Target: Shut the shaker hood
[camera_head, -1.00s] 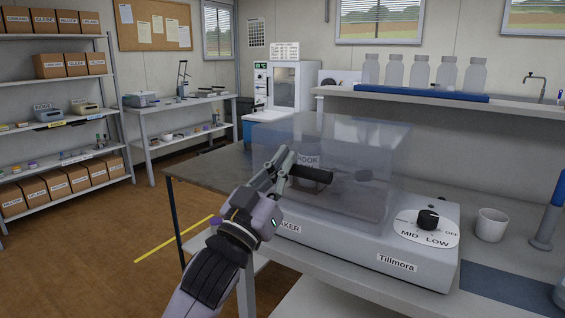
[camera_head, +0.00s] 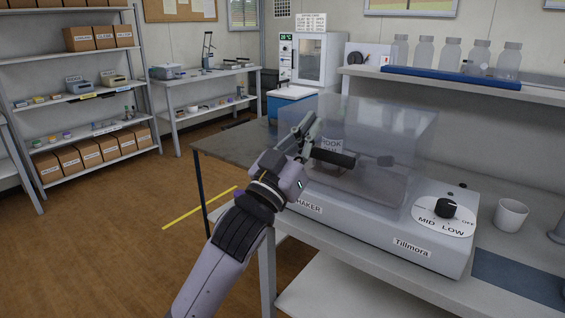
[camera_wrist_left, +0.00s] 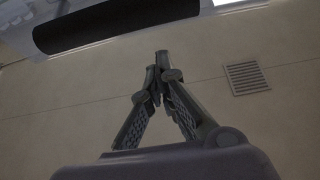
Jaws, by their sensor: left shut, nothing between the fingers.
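The shaker (camera_head: 404,246) stands on the bench, a pale grey box with a dial. Its clear hood (camera_head: 385,135) is over the top of the base. I cannot tell whether its lower edge rests fully on the base. A black bar handle (camera_head: 334,158) is on the hood's front. My left gripper (camera_head: 309,122) is shut and empty, fingers pointing up, just left of the handle. In the left wrist view the shut fingers (camera_wrist_left: 157,62) show below the black handle (camera_wrist_left: 115,22), apart from it in the picture. My right gripper is not in view.
A white cup (camera_head: 510,215) and a blue-grey mat (camera_head: 520,282) are right of the shaker. Several bottles stand on a blue tray (camera_head: 450,77) on the shelf behind. The dark bench top (camera_head: 235,150) left of the shaker is clear.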

